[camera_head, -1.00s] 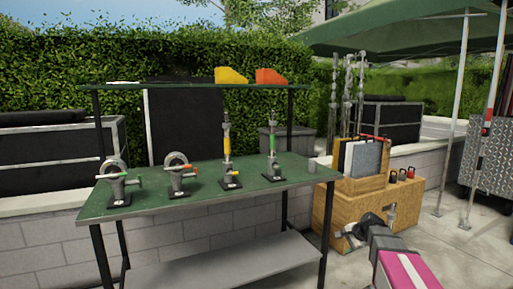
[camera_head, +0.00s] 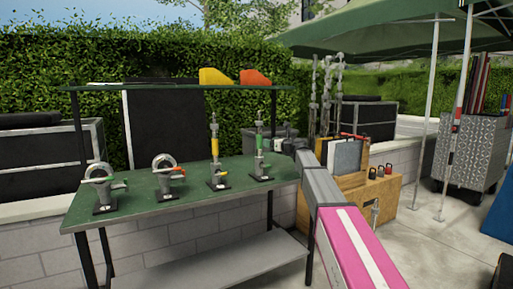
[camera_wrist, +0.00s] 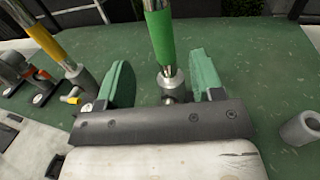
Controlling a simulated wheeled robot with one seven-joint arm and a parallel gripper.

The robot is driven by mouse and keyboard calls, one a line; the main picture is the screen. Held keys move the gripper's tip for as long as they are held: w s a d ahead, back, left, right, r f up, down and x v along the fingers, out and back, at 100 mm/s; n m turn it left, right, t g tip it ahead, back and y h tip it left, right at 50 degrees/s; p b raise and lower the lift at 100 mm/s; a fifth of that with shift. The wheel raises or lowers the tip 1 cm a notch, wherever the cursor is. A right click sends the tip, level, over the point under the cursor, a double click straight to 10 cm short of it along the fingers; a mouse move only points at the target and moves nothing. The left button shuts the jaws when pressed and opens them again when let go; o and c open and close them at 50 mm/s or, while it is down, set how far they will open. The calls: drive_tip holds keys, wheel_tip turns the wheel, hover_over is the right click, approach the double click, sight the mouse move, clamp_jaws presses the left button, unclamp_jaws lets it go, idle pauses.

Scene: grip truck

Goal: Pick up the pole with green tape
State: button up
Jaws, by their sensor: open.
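The pole with green tape (camera_head: 259,145) stands upright on a black base at the right end of the green table (camera_head: 145,200). In the wrist view the green-taped pole (camera_wrist: 159,35) rises between the two green finger pads, its metal lower end just beyond the gripper's dark bar. My gripper (camera_wrist: 163,80) is open, with a gap on both sides of the pole. In the head view my gripper (camera_head: 280,138) is beside the pole on its right, partly hidden by my arm.
A pole with yellow tape (camera_head: 214,143) stands just left; it also shows in the wrist view (camera_wrist: 43,38). Two clamp fittings (camera_head: 168,178) are farther left. A grey cylinder (camera_wrist: 301,129) is on the table at right. A shelf (camera_head: 170,86) with yellow and orange wedges runs above.

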sight(261, 139)
drive_tip(key=x, duration=0.9)
drive_tip(key=shift+d, duration=0.1)
drive_tip(key=c, duration=1)
drive_tip(key=shift+r, duration=0.1)
clamp_jaws()
drive_tip(key=shift+r, duration=0.1)
